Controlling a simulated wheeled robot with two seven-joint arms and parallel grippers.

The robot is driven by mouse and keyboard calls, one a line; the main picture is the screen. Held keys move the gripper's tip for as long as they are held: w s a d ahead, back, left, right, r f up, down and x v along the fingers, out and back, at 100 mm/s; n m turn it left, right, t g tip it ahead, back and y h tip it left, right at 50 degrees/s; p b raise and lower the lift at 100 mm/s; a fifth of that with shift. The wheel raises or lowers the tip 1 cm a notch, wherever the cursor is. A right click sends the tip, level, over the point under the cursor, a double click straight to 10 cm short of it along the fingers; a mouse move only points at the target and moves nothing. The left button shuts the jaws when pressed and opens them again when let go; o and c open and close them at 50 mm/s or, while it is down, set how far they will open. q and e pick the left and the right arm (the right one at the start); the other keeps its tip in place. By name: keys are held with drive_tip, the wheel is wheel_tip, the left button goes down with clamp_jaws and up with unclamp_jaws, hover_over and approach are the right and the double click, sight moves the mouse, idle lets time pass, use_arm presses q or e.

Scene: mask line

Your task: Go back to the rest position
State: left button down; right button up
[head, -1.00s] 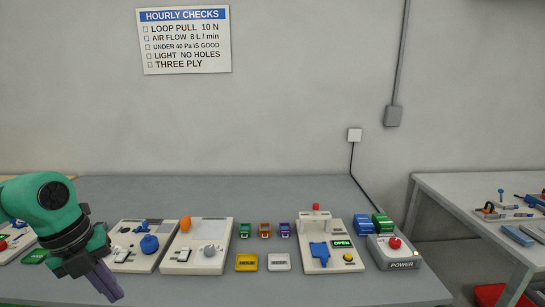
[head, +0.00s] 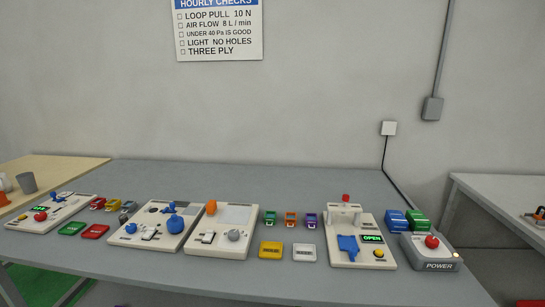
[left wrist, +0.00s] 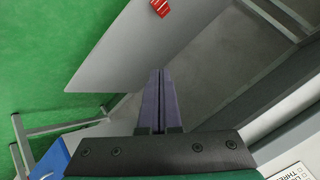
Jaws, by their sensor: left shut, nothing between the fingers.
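My left gripper (left wrist: 161,100) shows in the left wrist view, its two purple fingers shut together with nothing between them. It points past the edge of a grey tabletop (left wrist: 130,45) and touches nothing that I can see.
In the head view a grey table (head: 300,181) carries several white test panels, a power box (head: 430,255) and small coloured blocks. A wooden table (head: 60,168) with a grey cup (head: 27,183) stands left. Another table (head: 500,190) stands right. A checks sign (head: 219,30) hangs above.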

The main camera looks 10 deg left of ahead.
use_arm(q)
drive_tip(key=s+d+f+n+g+b, duration=0.1)
drive_tip(key=s+d+f+n+g, duration=0.15)
drive_tip(key=s+d+f, duration=0.5)
drive_tip(key=s+d+f+n+g, duration=0.1)
drive_tip(key=s+d+f+g, duration=0.25)
drive_tip(key=s+f, duration=0.55)
drive_tip(key=s+d+f+g, duration=0.1)
drive_tip(key=s+d+f, duration=0.2)
drive_tip(key=s+d, duration=0.2)
drive_tip(key=s+d+f+n+g+h, duration=0.1)
drive_tip(key=s+d+f, duration=0.3)
drive_tip(key=d, duration=0.5)
drive_tip(key=shift+s+g+h, duration=0.3)
drive_tip(key=shift+s+g, duration=0.1)
drive_tip(key=shift+s, duration=0.15)
